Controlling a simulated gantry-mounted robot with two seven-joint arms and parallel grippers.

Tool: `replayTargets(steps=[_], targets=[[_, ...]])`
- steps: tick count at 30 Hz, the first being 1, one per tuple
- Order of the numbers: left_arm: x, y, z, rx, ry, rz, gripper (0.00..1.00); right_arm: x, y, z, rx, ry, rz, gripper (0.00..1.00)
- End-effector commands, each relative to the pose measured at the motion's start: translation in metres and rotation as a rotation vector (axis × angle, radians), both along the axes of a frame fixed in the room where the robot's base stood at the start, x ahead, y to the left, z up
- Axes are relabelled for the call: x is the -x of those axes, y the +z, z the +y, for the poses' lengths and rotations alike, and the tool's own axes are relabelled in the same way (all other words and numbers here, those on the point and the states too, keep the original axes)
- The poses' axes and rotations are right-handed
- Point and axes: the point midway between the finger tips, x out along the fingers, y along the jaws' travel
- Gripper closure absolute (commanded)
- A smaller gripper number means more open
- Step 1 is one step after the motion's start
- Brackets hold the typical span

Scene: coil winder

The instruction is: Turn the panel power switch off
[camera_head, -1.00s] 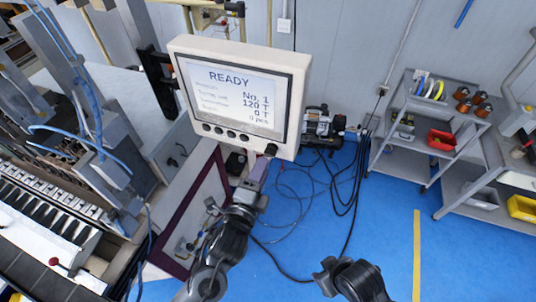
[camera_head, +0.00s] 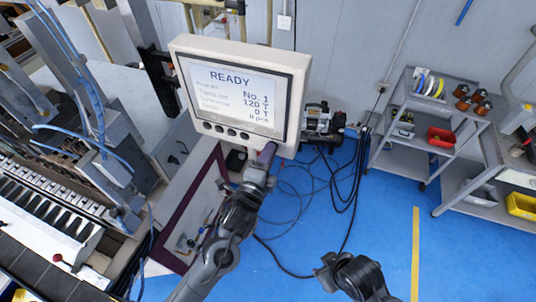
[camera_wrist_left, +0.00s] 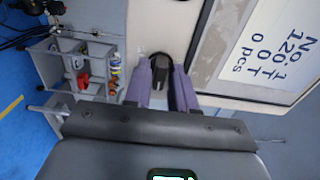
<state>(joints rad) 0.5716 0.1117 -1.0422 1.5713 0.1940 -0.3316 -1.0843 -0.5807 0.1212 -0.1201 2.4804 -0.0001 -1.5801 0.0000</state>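The control panel (camera_head: 240,48) is a beige box with a lit screen reading READY. Its power switch is a black knob on the lower right of the front, hidden by my left gripper (camera_head: 266,156) in the head view. In the left wrist view the black switch knob (camera_wrist_left: 160,66) shows between the two purple fingers of my left gripper (camera_wrist_left: 161,82). The fingers stand apart, one on each side of the knob; I cannot tell whether they touch it. My right gripper (camera_head: 325,268) is low in the head view, away from the panel, and its opening is unclear.
Several small buttons (camera_head: 220,129) line the panel below the screen. The winding machine (camera_head: 60,215) fills the left. A grey shelf cart (camera_head: 405,155) with spools and a red bin (camera_head: 441,138) stands at the right. Black cables (camera_head: 345,190) hang over open blue floor.

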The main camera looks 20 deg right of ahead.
Motion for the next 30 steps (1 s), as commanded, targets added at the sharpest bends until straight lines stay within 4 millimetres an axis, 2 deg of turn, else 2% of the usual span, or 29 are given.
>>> replayTargets(steps=[1,2,14,30], targets=[[0.0000,0.0000,0.0001,0.000,0.000,0.000,0.96,0.0000,0.0000,0.0003,-0.001,-0.001,0.000,0.57],[0.0000,0.0000,0.0001,0.000,0.000,0.000,1.00,0.0000,0.0000,0.0005,-0.002,-0.001,0.000,0.57],[0.0002,-0.0004,0.0003,0.044,0.001,0.041,1.00,-0.0001,0.0006,0.0014,-0.005,-0.004,0.001,0.57],[0.0002,0.0002,0.0002,0.367,0.001,0.332,1.00,0.0001,0.0066,-0.0008,0.004,0.002,0.000,0.57]])
